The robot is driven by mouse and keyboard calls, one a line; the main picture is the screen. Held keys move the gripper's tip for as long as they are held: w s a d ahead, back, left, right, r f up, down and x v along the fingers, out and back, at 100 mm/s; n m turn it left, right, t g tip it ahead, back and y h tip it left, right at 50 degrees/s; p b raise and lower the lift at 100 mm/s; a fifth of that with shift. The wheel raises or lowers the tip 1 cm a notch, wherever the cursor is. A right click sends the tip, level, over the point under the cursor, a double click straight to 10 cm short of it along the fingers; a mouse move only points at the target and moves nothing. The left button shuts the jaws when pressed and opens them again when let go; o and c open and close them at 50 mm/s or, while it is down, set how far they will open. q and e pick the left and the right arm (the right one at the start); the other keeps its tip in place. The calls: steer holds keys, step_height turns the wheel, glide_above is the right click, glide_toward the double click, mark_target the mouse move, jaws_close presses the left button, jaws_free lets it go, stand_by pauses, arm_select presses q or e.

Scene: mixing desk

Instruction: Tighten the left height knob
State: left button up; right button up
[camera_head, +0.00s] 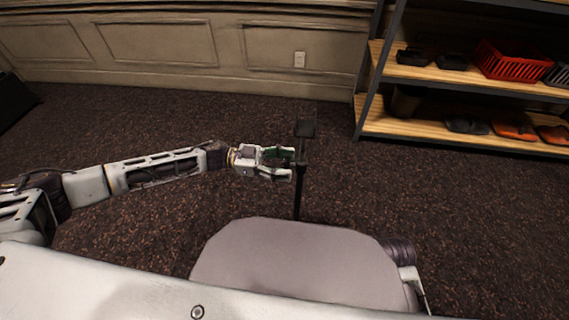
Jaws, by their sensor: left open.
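A thin dark stand (297,203) rises behind the grey rounded front part of my own body, with a small dark block (306,128) at its top. My left gripper (289,164) reaches in from the left at the upper part of this stand, just below the block. Its two fingers are apart, one above the other, and point right toward the stand. Whether they touch it I cannot tell. The left height knob is not clearly discernible; it is too small or hidden near the fingers. My right gripper is not in view.
A shelf unit with wooden boards (440,79) stands at the back right. It holds a red basket (511,62) and several dark and orange items. A panelled wall (160,45) runs along the back. The dark carpet (150,120) around the stand is clear.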

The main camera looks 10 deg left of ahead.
arm_select(q)
steer(key=c, duration=1)
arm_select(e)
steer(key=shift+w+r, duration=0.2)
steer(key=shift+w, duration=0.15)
